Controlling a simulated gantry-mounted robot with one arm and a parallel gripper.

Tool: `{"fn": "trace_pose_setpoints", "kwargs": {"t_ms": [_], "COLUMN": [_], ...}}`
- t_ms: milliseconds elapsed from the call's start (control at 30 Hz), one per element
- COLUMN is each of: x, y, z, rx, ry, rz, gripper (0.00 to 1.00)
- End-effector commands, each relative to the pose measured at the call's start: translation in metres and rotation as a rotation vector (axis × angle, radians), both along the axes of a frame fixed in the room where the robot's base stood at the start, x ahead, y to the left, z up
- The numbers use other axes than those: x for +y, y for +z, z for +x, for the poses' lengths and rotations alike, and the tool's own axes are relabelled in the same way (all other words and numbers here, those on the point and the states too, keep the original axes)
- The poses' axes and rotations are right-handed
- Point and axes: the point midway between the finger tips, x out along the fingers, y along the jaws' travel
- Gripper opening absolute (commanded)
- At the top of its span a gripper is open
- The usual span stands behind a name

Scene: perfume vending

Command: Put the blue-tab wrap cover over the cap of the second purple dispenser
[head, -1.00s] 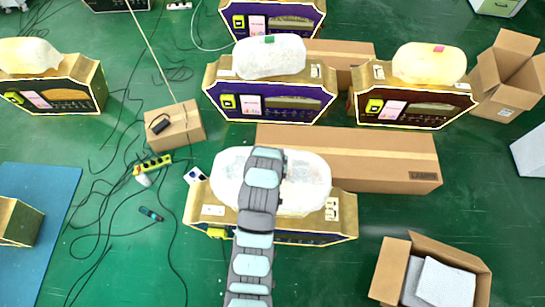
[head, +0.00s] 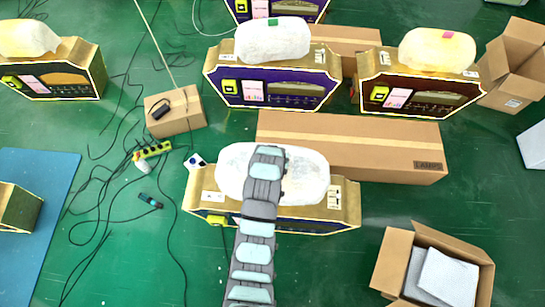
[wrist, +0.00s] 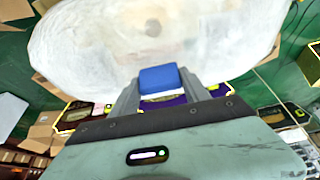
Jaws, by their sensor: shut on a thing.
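My gripper (wrist: 165,95) is shut on the blue tab (wrist: 158,78) of a whitish translucent wrap cover (wrist: 150,35). In the head view the cover (head: 305,175) shows behind my arm, over the top of the nearest gold-cased dispenser (head: 345,212). I cannot tell whether it touches that dispenser. The gripper and blue tab are hidden by my arm there. A purple dispenser (head: 232,92) stands in the middle row with a green-tab cover (head: 275,42) on it. Another purple dispenser (head: 310,10) is cut off at the top edge.
A brown dispenser (head: 370,90) with a pink-tab cover stands right of the middle purple one. A long cardboard box (head: 350,150) lies behind the nearest dispenser. An open box (head: 395,265) is at lower right. Cables and a yellow-green power strip (head: 152,150) lie at left.

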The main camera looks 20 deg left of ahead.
Motion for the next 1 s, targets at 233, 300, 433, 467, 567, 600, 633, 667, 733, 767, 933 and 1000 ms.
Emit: {"fn": "trace_pose_setpoints", "kwargs": {"t_ms": [233, 300, 433, 467, 567, 600, 633, 667, 733, 767, 933, 1000], "x": [0.0, 0.0, 0.0, 0.0, 0.0, 0.0, 0.0, 0.0, 0.0, 0.0, 0.0, 0.0], "y": [-0.028, -0.034, -0.047, -0.051, -0.061, -0.066, -0.068, -0.071, -0.078, -0.081, -0.097, -0.103], "z": [0.0, 0.0, 0.0, 0.0, -0.001, -0.001, 0.0, 0.0, 0.0, 0.0, 0.0, 0.0], "rx": [0.0, -0.001, 0.0, 0.001, 0.003, 0.002, 0.002, 0.001, 0.0, 0.0, 0.002, 0.002], "ry": [0.0, 0.0, 0.0, 0.0, 0.0, 0.0, 0.0, 0.0, 0.0, 0.0, 0.0, 0.0], "rz": [0.0, 0.0, 0.0, 0.0, -0.001, -0.001, -0.001, 0.0, 0.0, 0.0, -0.001, -0.001], "gripper": [0.0, 0.0, 0.0, 0.0, 0.0, 0.0, 0.0, 0.0, 0.0, 0.0, 0.0, 0.0]}}
